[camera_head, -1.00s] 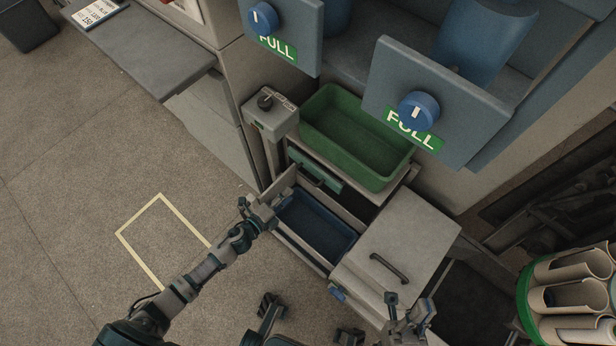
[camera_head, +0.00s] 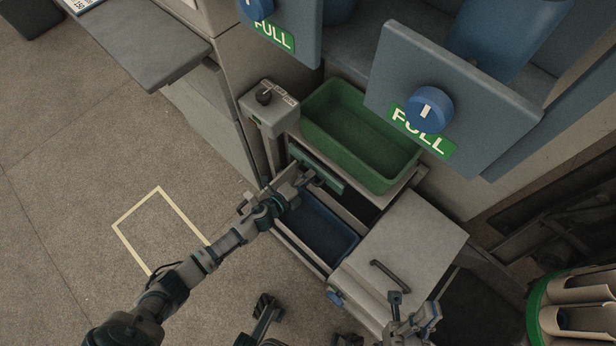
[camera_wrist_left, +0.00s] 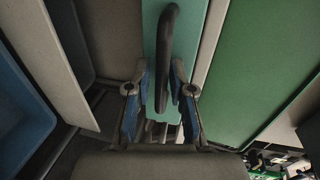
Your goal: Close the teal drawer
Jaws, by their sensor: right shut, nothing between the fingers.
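The teal drawer front (camera_head: 333,180) is below the green bin and above an open lower drawer. How far the teal drawer stands out is hard to tell. Its dark bar handle (camera_wrist_left: 168,45) shows in the left wrist view on the teal front (camera_wrist_left: 155,28). My left gripper (camera_head: 310,182) is at this handle. In the left wrist view its blue-padded fingers (camera_wrist_left: 160,88) are apart, one on each side of the handle's near end. Contact cannot be told. My right gripper (camera_head: 405,308) is shut and empty near the bottom edge, in front of the grey lidded box.
A green bin (camera_head: 360,135) stands on top. The lower drawer holds a blue tray (camera_head: 325,235) below my left arm. A grey box with a handle (camera_head: 405,250) stands to the right. A knob post (camera_head: 268,108) stands at the left. Floor at left is free.

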